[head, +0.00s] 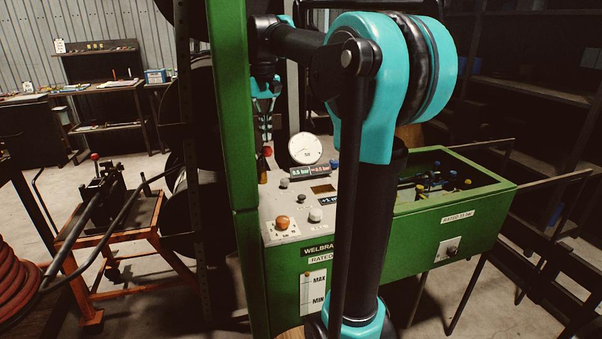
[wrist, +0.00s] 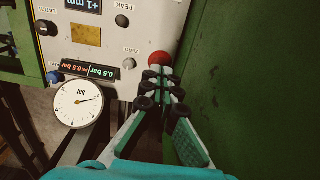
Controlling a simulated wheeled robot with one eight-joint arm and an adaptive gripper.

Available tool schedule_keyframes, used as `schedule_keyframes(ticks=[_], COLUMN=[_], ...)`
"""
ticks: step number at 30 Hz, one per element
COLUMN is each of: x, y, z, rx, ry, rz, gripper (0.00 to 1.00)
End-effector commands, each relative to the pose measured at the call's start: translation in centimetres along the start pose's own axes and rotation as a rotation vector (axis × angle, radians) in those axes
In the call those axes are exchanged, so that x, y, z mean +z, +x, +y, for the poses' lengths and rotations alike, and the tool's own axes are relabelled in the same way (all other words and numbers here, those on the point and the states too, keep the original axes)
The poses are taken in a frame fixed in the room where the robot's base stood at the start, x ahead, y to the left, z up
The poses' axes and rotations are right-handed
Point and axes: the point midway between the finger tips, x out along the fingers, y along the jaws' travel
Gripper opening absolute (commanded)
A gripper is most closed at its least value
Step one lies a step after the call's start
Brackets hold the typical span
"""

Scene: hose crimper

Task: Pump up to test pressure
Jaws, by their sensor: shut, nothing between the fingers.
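The green test bench has a pale control panel (head: 268,205). A white pressure gauge (head: 305,148) stands at its back and also shows at lower left in the wrist view (wrist: 78,108). Beside it a small display (head: 310,170) reads about 0.5 bar in cyan, with a red value next to it. A red button (wrist: 160,59) sits at the panel edge; it also shows in the head view (head: 267,151). My gripper (wrist: 162,82) is shut and empty, its fingertips at the red button and partly over it. I cannot tell whether they touch.
A green post (head: 232,130) stands close left of the panel, and a green wall (wrist: 235,80) fills the wrist view's right. The open tank (head: 440,182) lies right. An orange knob (head: 283,222) sits in front. My arm hides part of the bench.

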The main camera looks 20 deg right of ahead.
Motion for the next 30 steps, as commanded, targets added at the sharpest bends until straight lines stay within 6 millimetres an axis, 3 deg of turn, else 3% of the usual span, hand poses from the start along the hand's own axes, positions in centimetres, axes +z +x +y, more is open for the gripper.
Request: schedule_keyframes(ticks=[21,30], x=[0.0,0.5], y=[0.1,2.8], z=[0.0,0.0], rx=[0.0,0.0], ry=[0.0,0.0], rz=[0.0,0.0], gripper=[0.0,0.0])
